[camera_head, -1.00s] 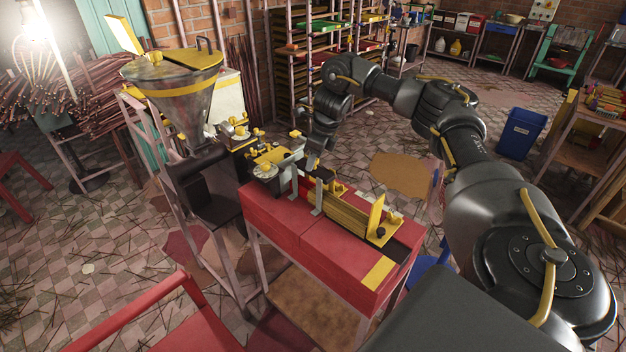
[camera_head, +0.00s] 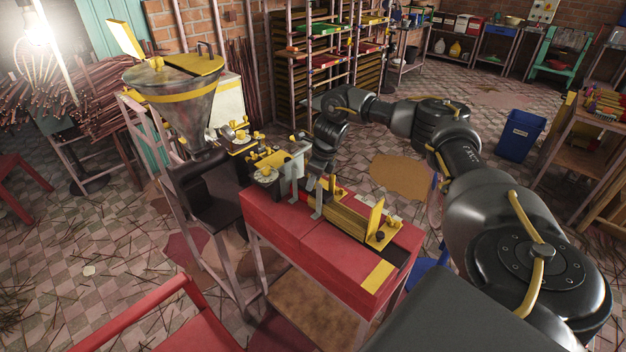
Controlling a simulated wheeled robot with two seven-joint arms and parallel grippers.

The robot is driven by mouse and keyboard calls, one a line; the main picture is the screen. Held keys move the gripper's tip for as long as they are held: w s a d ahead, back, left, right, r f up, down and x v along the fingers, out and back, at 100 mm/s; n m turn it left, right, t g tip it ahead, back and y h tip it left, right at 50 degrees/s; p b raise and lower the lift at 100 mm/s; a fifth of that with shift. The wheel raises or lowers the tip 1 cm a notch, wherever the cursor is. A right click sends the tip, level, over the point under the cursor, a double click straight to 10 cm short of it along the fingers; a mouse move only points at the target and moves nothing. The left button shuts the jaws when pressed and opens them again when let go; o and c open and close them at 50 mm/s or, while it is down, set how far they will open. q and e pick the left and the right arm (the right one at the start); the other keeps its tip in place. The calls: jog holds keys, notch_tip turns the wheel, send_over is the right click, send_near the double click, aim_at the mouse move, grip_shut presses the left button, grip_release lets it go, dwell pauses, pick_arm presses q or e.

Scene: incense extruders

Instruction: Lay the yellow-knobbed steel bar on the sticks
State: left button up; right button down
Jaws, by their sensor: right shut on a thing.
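Yellow-brown sticks (camera_head: 346,222) lie side by side along the top of the red table (camera_head: 285,235), short of an upright yellow plate (camera_head: 375,218). My right gripper (camera_head: 317,178) points down at the far end of the sticks, close above them. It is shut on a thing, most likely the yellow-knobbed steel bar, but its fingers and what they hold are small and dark. A grey steel strip (camera_head: 317,204) shows just below it, and a small yellow piece (camera_head: 332,184) beside it. I cannot tell whether the held thing touches the sticks. My left gripper is out of view.
A metal hopper machine (camera_head: 178,105) with yellow trim stands left of the table, its outlet parts (camera_head: 262,155) close to my right gripper. Racks (camera_head: 325,60) stand behind. A blue bin (camera_head: 520,134) is at the right. A red chair (camera_head: 140,310) is in front.

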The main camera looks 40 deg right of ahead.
jog(key=c, duration=1.2)
grip_release()
jog(key=shift+f, duration=0.1)
jog(key=shift+d+r, duration=0.1)
jog(key=shift+r, duration=0.45)
jog(key=b+v, duration=0.1)
jog(key=v, duration=0.4)
jog(key=shift+s+r, duration=0.15)
jog(key=shift+p+v, duration=0.6)
jog(key=shift+v, duration=2.3)
jog(key=shift+s, duration=0.1)
